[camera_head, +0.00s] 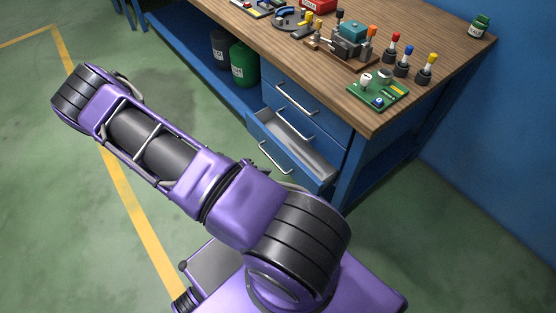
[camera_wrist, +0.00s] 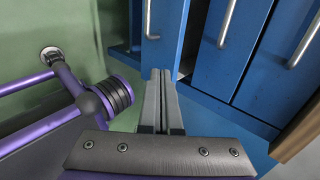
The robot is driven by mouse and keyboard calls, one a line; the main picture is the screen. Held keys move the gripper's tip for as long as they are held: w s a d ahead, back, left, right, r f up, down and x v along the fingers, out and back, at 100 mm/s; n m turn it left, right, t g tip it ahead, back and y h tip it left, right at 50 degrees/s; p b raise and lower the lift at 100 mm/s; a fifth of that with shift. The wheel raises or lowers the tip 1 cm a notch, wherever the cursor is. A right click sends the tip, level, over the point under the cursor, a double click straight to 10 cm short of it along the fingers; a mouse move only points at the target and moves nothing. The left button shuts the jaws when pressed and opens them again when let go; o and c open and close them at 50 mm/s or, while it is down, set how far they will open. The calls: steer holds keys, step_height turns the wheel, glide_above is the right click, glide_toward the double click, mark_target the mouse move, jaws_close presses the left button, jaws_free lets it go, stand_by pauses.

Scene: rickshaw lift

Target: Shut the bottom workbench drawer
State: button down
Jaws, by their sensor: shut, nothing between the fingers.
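The bottom drawer (camera_head: 275,153) of the blue workbench is pulled out in the head view. Its grey inside shows behind a blue front with a bar handle. In the wrist view, which is turned sideways, the bottom drawer (camera_wrist: 160,50) is the leftmost front, with its handle upright near the top edge. My gripper (camera_wrist: 161,74) is shut and empty, its fingertips overlapping the near end of that front in the picture. I cannot tell whether they touch it. My gripper is hidden in the head view.
Two upper drawers (camera_head: 300,97) look shut. Tools, bottles and a green circuit board (camera_head: 376,91) stand on the wooden worktop (camera_head: 440,45). Dark and green canisters (camera_head: 243,65) sit on the lower shelf.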

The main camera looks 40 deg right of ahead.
mark_target(296, 165)
steer(key=shift+d+r+b+x, duration=0.3)
steer(key=shift+r+x, duration=0.05)
steer(key=shift+x, duration=1.8)
steer(key=shift+d+r+b+x, duration=0.25)
steer(key=shift+d+r+x, duration=0.05)
steer(key=shift+x, duration=1.85)
steer(key=shift+d+r+b+x, duration=0.3)
steer(key=shift+r+x, duration=0.05)
steer(key=shift+x, duration=1.8)
steer(key=shift+s+d, duration=0.1)
steer(key=shift+s, duration=0.1)
steer(key=d, duration=0.6)
steer(key=shift+s+d+p, duration=0.3)
steer(key=shift+s, duration=0.05)
steer(key=shift+a, duration=0.1)
